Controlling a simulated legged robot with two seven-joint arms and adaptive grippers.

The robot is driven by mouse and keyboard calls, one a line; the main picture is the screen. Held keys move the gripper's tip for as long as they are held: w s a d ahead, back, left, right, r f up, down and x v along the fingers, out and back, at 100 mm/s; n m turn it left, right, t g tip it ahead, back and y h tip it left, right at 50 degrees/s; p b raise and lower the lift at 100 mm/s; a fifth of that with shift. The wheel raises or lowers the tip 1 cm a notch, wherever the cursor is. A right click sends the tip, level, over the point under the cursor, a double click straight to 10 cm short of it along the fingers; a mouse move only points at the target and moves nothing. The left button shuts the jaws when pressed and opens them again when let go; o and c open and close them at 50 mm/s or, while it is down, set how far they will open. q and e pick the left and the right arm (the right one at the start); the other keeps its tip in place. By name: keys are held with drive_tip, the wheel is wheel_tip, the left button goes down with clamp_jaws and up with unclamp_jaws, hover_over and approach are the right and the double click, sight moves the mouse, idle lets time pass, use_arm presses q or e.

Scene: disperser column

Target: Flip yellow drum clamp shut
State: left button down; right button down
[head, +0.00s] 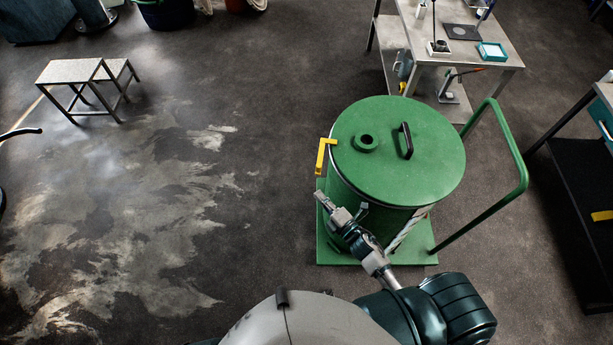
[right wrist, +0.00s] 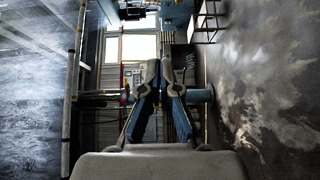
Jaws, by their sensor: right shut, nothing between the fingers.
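The green drum (head: 395,150) stands upright on a green wheeled base with its lid on. The lid has a black handle (head: 406,141) and a round port (head: 366,142). The yellow clamp (head: 323,156) sits at the left edge of the lid rim and sticks outward from it. My right gripper (head: 321,197) is just below the clamp in the head view, beside the drum's left side, and apart from the clamp. In the right wrist view its fingers (right wrist: 165,70) are together with nothing between them. The clamp does not show there. My left gripper is not in view.
A green push handle (head: 510,150) rises at the right of the drum. A metal workbench (head: 465,55) with small items stands behind it. A step stool (head: 85,75) stands at the far left. The floor left of the drum is clear.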

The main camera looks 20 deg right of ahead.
sight(318, 170)
drive_tip(key=w, duration=0.3)
drive_tip(key=w+p, duration=0.1)
drive_tip(key=w, duration=0.2)
drive_tip(key=w+d+p, duration=0.1)
drive_tip(key=w, duration=0.2)
drive_tip(key=shift+w, duration=0.2)
drive_tip(key=shift+s+d+n+y, duration=0.15)
drive_tip(key=shift+d+n+y, duration=0.15)
drive_tip(key=shift+d+y, duration=0.15)
drive_tip(key=shift+s+d+g+y, duration=0.25)
drive_tip(key=shift+s+d+g, duration=0.1)
drive_tip(key=shift+d, duration=0.4)
drive_tip(key=shift+a, duration=0.1)
